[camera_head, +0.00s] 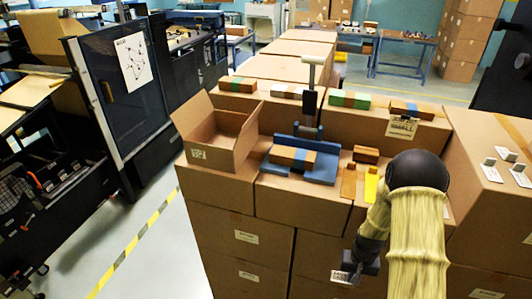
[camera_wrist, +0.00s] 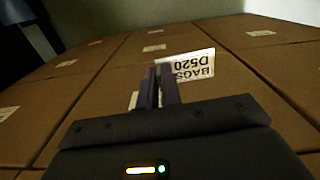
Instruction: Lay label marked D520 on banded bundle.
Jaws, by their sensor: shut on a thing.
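My gripper (camera_head: 354,268) is low in front of the stacked cartons, at the bottom of the head view. In the wrist view its fingers (camera_wrist: 162,84) are shut on a white label (camera_wrist: 192,66) printed "BAGS D520". The label also shows in the head view (camera_head: 340,277), small and partly hidden. A brown bundle (camera_head: 285,155) with a blue band lies on a blue fixture (camera_head: 321,173) on the carton top. It is up and to the left of my gripper, well apart from it. The bundle is out of the wrist view.
An open carton (camera_head: 222,140) stands left of the fixture, whose upright post (camera_head: 310,85) rises behind the bundle. A brown block (camera_head: 366,154) and a yellow strip (camera_head: 371,186) lie to its right. More bundles (camera_head: 349,99) line the back. White cards (camera_head: 497,153) stand at right.

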